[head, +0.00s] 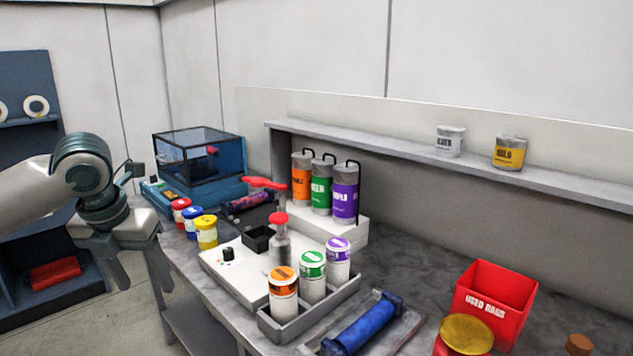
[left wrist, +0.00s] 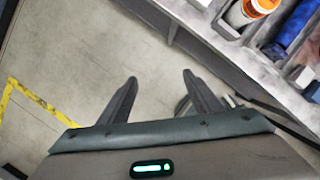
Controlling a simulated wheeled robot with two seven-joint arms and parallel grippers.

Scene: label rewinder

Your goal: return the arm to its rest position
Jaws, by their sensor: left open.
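My left gripper (head: 140,275) is at the left of the head view, beside the left end of the workbench (head: 225,318). It points downward and holds nothing. In the left wrist view its two fingers (left wrist: 160,95) are spread apart over bare floor, with the bench edge at the upper right. My left arm (head: 40,187) comes in from the left edge of the head view. My right gripper is in neither view.
Red, blue and yellow jars (head: 206,232) stand near the bench's left end, close to my gripper. A tray (head: 325,308) of capped bottles and a red rag bin (head: 492,302) stand farther right. Dark shelving (head: 25,140) is behind my arm. Floor (left wrist: 70,50) below the gripper is clear.

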